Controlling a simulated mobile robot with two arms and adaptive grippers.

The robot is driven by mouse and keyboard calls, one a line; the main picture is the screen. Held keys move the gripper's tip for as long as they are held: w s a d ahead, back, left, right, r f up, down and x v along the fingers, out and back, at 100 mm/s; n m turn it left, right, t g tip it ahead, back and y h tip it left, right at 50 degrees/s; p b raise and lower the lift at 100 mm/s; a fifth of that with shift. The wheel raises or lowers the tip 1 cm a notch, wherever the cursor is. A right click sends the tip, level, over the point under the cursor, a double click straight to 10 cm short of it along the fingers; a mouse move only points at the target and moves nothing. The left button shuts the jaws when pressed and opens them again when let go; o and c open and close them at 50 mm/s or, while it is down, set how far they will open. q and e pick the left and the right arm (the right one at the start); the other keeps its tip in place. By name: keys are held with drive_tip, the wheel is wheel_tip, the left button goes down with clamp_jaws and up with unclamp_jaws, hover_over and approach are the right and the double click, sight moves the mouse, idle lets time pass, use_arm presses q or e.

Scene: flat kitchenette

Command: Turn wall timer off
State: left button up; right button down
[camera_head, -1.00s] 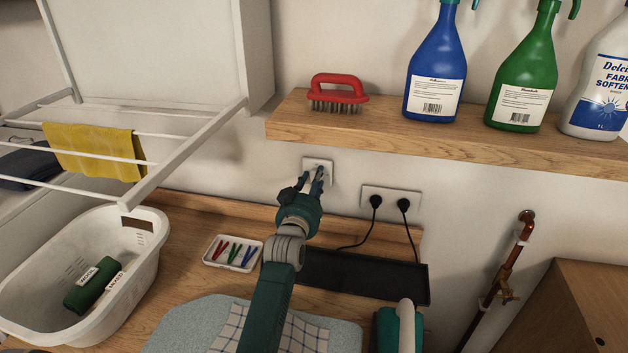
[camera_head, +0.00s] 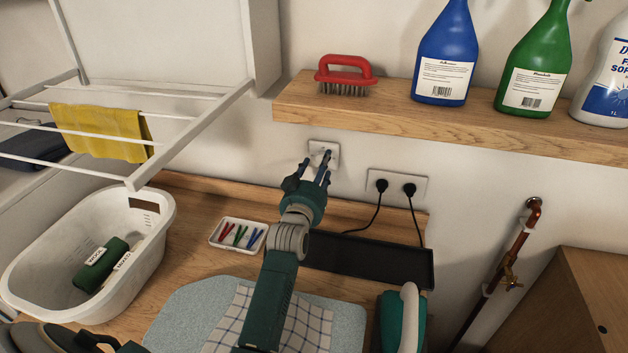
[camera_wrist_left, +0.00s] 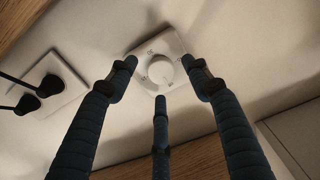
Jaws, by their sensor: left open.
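The wall timer (camera_head: 331,148) is a small white square plate with a round knob, on the wall below the shelf. In the left wrist view its white knob (camera_wrist_left: 161,73) is in plain sight, with small marks around it. I cannot read the setting. My left gripper (camera_head: 316,168) is open and empty in front of the timer, covering its lower part in the head view. In the left wrist view its three fingers spread around the knob, two at the sides and one below. No finger visibly touches the knob. My right gripper is not in view.
A double socket (camera_head: 398,186) with two black plugs is right of the timer. The wooden shelf (camera_head: 450,127) above holds a red brush (camera_head: 345,74) and several bottles. Below are a black tray (camera_head: 370,260), a peg tray (camera_head: 237,235) and an iron (camera_head: 400,318). A drying rack (camera_head: 190,140) juts out left.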

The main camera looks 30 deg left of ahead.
use_arm(q)
drive_tip(key=v, duration=1)
drive_tip(key=shift+s, duration=0.25)
drive_tip(key=shift+f, duration=0.1)
